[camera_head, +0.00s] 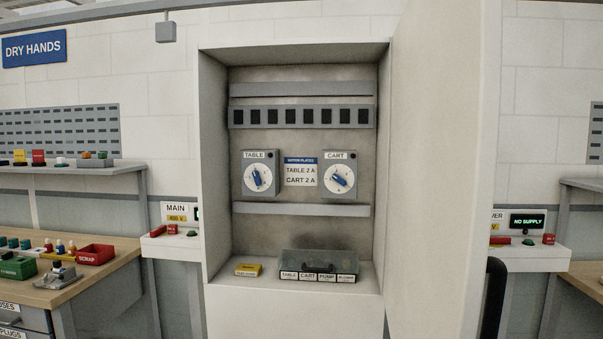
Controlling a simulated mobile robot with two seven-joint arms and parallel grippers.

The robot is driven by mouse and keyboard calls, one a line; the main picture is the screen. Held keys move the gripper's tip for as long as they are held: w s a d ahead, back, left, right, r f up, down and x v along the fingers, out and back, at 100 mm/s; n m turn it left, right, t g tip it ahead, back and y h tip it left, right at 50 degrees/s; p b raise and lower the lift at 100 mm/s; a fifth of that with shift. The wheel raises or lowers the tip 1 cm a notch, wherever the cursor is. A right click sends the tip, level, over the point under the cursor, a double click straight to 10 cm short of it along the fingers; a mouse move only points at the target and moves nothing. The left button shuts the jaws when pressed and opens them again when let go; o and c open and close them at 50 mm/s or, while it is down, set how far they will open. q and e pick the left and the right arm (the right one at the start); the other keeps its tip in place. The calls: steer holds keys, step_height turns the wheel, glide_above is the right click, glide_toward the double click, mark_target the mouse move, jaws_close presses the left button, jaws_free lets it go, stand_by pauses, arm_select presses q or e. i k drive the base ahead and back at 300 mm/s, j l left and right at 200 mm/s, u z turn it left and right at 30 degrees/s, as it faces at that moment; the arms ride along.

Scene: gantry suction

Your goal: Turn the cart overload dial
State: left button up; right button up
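The cart overload dial (340,179) is a blue knob on a white round face, in a grey box labelled CART at the right inside the open cabinet. Its knob lies slanted from upper left to lower right. A matching table dial (258,178) sits to its left, its knob slanted more steeply. A plate (300,172) between them reads TABLE 2 A and CART 2 A. The scale marks on the dials are too small to read. Neither of my grippers is in view, and nothing touches the dials.
The white cabinet door (440,170) stands open at the right. A clear-lidded box (318,265) and a yellow item (248,270) lie on the cabinet floor. A workbench (110,272) stands at left. A NO SUPPLY display (527,221) is right of the door.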

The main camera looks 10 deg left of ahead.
mark_target(339, 180)
steer(key=i+j+z, duration=0.15)
steer(key=j, duration=0.2)
steer(key=i+j+z, duration=0.15)
steer(key=j, duration=0.25)
steer(key=i+j+z, duration=0.15)
steer(key=j, duration=0.25)
steer(key=i, duration=0.05)
